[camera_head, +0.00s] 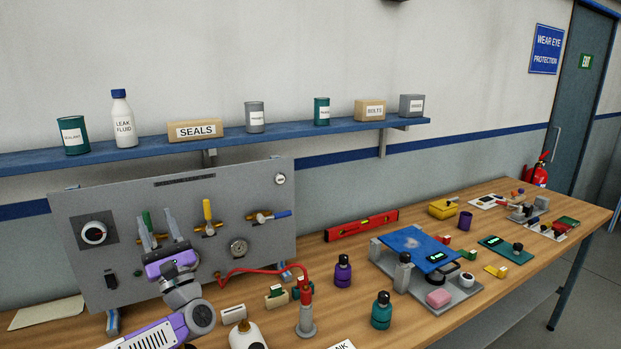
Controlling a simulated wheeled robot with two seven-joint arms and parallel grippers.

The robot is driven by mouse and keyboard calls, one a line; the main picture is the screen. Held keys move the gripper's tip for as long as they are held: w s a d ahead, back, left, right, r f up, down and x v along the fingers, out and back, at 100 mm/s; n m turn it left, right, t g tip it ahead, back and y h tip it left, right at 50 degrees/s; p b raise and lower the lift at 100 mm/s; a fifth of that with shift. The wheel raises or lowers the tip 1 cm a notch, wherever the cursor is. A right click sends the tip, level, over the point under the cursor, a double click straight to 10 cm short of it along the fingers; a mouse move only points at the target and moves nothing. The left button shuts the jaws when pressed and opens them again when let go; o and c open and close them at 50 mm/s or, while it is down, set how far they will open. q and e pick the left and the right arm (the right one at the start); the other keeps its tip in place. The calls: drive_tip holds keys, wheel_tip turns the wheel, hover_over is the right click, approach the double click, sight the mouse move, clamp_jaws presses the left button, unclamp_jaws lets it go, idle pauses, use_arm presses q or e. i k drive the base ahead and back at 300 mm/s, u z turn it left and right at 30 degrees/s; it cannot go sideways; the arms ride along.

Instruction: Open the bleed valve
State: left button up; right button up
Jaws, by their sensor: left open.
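A grey upright panel (260,180) stands at the back left of the bench and carries several lever valves. A yellow-handled valve (208,212) has its lever upright. A blue-handled valve (272,215) has its lever lying roughly level. A green handle (147,220) shows at the left, partly hidden by my gripper. I cannot read which one is the bleed valve. My left gripper (158,226) is open in front of the panel, with its fingers pointing up around or beside the green handle; contact cannot be told. My right gripper is not in view.
The panel also has a round dial (95,232), a gauge (238,247) and a rocker switch (110,279). A red hose (250,270) runs from the panel to a grey-based fitting. Bottles (343,271) and a blue plate (417,248) stand right. A shelf (230,138) hangs above.

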sight(208, 216)
drive_tip(key=k, duration=1)
